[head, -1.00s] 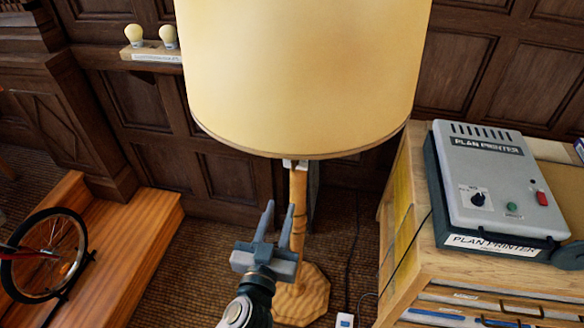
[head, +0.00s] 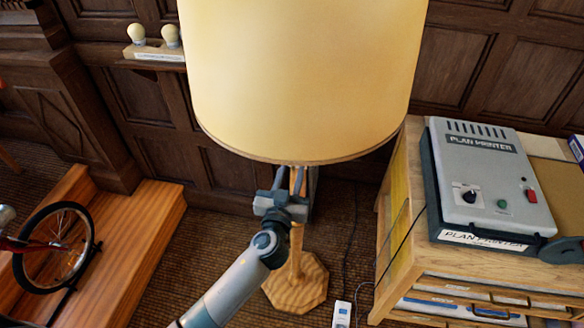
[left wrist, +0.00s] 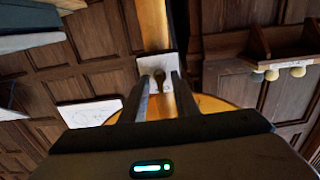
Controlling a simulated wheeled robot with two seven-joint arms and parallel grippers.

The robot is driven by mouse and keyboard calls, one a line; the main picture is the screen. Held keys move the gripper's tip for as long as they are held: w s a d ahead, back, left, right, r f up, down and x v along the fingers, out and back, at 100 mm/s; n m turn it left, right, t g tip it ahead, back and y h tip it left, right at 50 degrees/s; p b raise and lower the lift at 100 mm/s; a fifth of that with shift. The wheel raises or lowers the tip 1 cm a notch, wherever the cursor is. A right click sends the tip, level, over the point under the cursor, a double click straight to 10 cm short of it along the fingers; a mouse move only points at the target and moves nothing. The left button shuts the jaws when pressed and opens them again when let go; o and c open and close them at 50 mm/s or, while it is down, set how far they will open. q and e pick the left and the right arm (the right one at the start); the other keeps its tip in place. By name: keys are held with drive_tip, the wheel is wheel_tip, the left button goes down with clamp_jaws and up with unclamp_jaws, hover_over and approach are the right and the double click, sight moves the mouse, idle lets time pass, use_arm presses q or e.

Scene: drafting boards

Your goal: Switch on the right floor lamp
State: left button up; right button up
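The floor lamp has a large cream shade (head: 305,80), a wooden pole (head: 296,245) and an octagonal wooden base (head: 297,285). In the left wrist view a pale plate (left wrist: 150,68) sits on the pole, with a small dark knob (left wrist: 160,82) on it. My left gripper (head: 287,180) is just under the shade, in front of the pole. Its fingers are apart, and in the left wrist view (left wrist: 161,98) the knob shows between them with nothing clearly gripped. Contact with the knob cannot be told. My right gripper is not in view.
A plan printer (head: 485,180) stands on a wooden cabinet (head: 400,210) at the right. A shelf with two bulbs (head: 155,52) is on the panelled wall. A wheel (head: 55,248) is by a wooden step (head: 140,240) at the left. A white device (head: 342,315) lies on the floor.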

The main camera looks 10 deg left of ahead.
use_arm(q)
clamp_jaws()
drive_tip(key=shift+m, duration=0.4)
drive_tip(key=m+b, duration=0.1)
drive_tip(key=m, duration=0.1)
drive_tip(key=shift+m, duration=0.3)
drive_tip(key=m, duration=0.3)
drive_tip(key=shift+m, duration=0.3)
drive_tip(key=m, duration=0.5)
drive_tip(key=shift+r+m+p, duration=0.1)
drive_tip(key=shift+m+p, duration=0.2)
drive_tip(key=shift+p, duration=0.05)
drive_tip(key=m+p, duration=0.1)
drive_tip(key=m, duration=0.4)
drive_tip(key=shift+d, duration=0.1)
drive_tip(key=shift+m, duration=0.3)
